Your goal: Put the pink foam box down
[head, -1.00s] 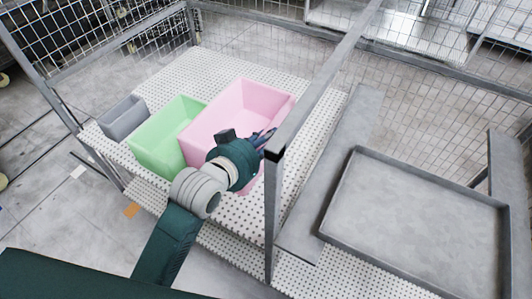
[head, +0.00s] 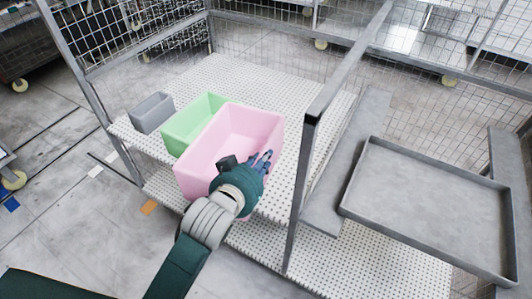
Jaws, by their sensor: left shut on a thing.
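The pink foam box (head: 213,152) is an open, empty box in the middle of the head view. It stands upright at the front of the white perforated table (head: 290,104), and its near end reaches the table's front edge in the picture. I cannot tell whether its underside touches the table. My left gripper (head: 264,166) is at the box's near right side, shut on its wall; the fingertips are partly hidden against the box. My right gripper is not in view.
A green box (head: 190,122) stands just left of the pink one and is partly covered by it. A small grey box (head: 151,112) is further left. A metal post (head: 303,185) rises to the right of my left gripper. A grey tray (head: 430,205) lies beyond it.

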